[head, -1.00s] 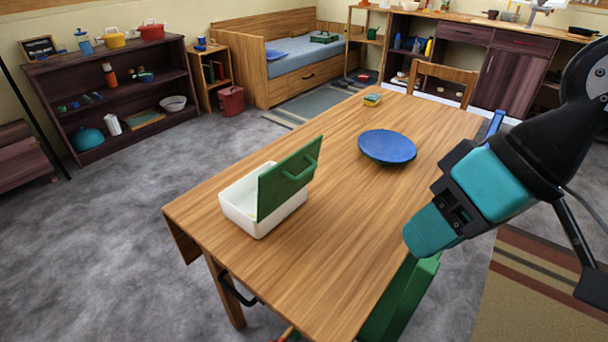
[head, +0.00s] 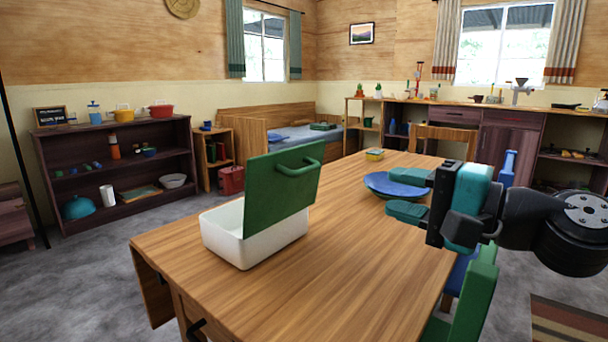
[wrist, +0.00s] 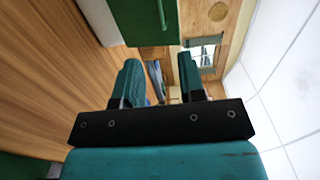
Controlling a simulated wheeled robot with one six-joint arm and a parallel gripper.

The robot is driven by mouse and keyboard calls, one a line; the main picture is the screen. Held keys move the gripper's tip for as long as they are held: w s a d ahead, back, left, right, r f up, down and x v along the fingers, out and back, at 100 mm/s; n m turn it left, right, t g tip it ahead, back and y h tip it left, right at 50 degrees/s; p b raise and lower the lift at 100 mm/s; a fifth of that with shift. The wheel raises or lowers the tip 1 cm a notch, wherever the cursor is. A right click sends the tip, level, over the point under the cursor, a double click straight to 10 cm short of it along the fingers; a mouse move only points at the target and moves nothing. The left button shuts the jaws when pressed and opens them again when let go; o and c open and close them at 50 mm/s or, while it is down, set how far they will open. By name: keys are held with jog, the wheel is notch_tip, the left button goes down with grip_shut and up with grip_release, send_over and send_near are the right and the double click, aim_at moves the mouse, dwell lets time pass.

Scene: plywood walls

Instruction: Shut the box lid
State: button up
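A white box (head: 229,237) stands on the wooden table near its left end. Its green lid (head: 262,205) is open, standing up and tilted, with a green handle (head: 299,168) on its outer face. In the wrist view the lid (wrist: 135,24) and part of the white box (wrist: 99,22) show at the top. My gripper (head: 398,193) is over the table to the right of the box, pointing left toward the lid and clear of it. Its two teal fingers are apart with nothing between them, as the wrist view (wrist: 160,82) also shows.
The wooden table (head: 330,270) is bare between the box and my gripper. A blue plate (head: 378,186) lies behind my gripper, and a small yellow-and-green item (head: 375,154) lies farther back. A green chair (head: 474,300) stands at the table's right side.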

aim_at(307, 172)
jog(key=p+x, duration=0.9)
jog(key=x, duration=0.7)
jog(key=shift+w+a+f+p, duration=0.1)
jog(key=shift+a+p, duration=0.15)
jog(key=shift+p, duration=0.15)
grip_shut()
